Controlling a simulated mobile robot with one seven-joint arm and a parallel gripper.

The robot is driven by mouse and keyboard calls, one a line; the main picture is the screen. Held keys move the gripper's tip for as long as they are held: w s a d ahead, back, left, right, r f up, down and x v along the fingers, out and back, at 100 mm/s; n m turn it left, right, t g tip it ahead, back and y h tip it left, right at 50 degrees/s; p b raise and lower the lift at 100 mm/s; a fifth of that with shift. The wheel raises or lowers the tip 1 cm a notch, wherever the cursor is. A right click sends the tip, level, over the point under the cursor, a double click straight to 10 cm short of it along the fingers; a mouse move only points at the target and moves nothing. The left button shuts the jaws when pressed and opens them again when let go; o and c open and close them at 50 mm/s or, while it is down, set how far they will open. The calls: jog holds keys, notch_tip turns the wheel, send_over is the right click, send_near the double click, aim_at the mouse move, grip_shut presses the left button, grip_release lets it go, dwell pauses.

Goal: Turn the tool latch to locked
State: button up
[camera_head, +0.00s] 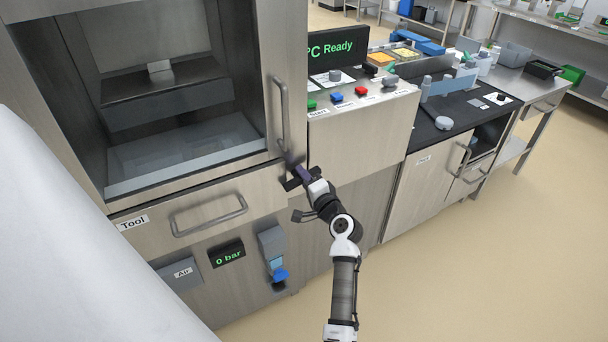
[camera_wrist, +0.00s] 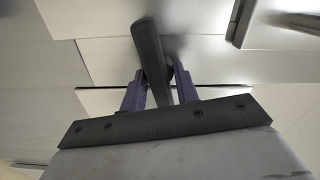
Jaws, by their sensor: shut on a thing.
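The tool latch is a dark lever beside the right end of the drawer labelled "Tool" (camera_head: 240,196). In the wrist view the latch (camera_wrist: 148,48) stands slightly tilted between the two purple fingers of my gripper (camera_wrist: 160,82), which are shut on it. In the head view my gripper (camera_head: 298,173) is at the drawer's upper right corner, just below the door handle. There the gripper covers most of the latch (camera_head: 291,158), so its angle is hard to read. I cannot see a locked mark.
The chamber door's upright handle (camera_head: 281,112) is just above my gripper. The drawer's bar handle (camera_head: 209,216) is to the left. Below are a "0 bar" display (camera_head: 228,254) and a blue valve (camera_head: 279,274). A button panel (camera_head: 362,94) is at the right. The floor (camera_head: 460,270) is clear.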

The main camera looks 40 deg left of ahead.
jog(key=shift+f+m+p, duration=0.1)
jog(key=shift+m+p, duration=0.35)
jog(key=shift+m, duration=0.65)
jog(key=o, duration=0.7)
jog(key=b+v, duration=0.2)
jog(key=v, duration=1.2)
jog(key=shift+b, duration=0.35)
